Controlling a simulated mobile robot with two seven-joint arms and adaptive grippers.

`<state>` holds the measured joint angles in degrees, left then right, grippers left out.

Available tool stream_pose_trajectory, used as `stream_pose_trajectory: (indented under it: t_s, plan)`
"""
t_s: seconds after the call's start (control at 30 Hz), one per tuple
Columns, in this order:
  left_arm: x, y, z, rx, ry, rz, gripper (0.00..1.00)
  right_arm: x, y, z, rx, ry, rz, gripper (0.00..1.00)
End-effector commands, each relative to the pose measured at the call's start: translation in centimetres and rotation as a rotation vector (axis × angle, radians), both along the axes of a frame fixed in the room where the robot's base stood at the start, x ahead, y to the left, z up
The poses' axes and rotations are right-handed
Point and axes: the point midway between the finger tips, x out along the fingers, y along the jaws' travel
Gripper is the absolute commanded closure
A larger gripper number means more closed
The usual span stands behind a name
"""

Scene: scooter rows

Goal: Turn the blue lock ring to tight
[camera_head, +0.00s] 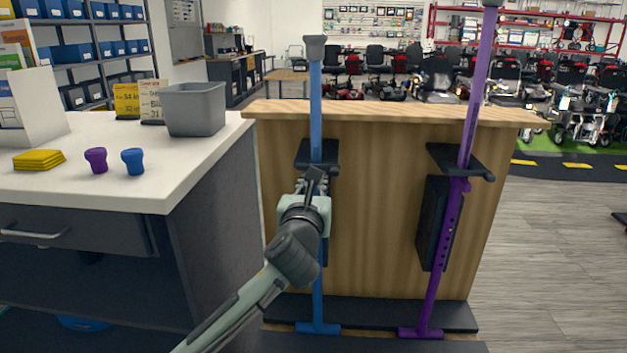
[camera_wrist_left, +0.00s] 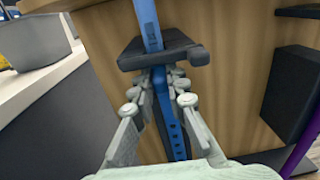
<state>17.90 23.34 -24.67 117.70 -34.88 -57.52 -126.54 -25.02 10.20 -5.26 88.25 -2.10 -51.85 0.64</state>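A blue post (camera_head: 316,112) with a dark grey cap stands upright before the wooden panel. A black bracket (camera_wrist_left: 160,55) crosses it. My left gripper (camera_head: 315,185) is just below this bracket, at the front of the post. In the left wrist view its two fingers (camera_wrist_left: 162,82) lie on either side of a blue part of the post (camera_wrist_left: 163,100). The blue lock ring is not clearly seen; the fingers cover that stretch. Whether the fingertips touch anything cannot be made out. My right gripper is out of view.
A purple post (camera_head: 474,95) with its own black bracket (camera_head: 460,160) stands to the right. A white counter (camera_head: 180,185) at left holds a grey bin (camera_head: 194,110), a blue cup-shaped piece (camera_head: 133,161), a purple one (camera_head: 96,160) and a yellow stack (camera_head: 39,160). Open floor lies right.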

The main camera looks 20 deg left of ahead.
Motion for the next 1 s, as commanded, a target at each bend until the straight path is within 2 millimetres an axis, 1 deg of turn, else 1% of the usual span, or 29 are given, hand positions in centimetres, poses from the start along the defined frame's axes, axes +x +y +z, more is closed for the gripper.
stream_pose_trajectory:
  t_s: [0.03,0.1,0.17,0.43,0.53,0.67,0.9,1.0]
  plan:
    - [0.2,0.2,0.6,0.001,-0.012,0.002,0.8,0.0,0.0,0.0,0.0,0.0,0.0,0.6]
    - [0.2,0.2,0.6,0.001,-0.012,0.001,0.72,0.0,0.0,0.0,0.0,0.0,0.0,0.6]
    - [0.2,0.1,0.5,0.001,-0.011,0.0,0.66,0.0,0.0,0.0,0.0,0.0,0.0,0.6]
    - [0.0,0.0,0.3,0.0,-0.006,-0.001,0.66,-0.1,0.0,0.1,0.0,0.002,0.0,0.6]
    - [-0.5,-0.2,0.2,0.0,-0.005,-0.002,0.66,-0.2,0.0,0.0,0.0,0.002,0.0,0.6]
    - [-2.4,-0.6,0.1,0.0,-0.004,-0.002,0.66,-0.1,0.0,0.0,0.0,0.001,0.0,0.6]
    - [-7.4,-2.0,0.1,0.0,-0.005,-0.004,0.66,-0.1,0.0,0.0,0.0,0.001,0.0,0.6]
    - [-9.2,-2.3,0.1,-0.001,-0.005,-0.003,0.66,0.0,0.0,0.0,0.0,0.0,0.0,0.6]
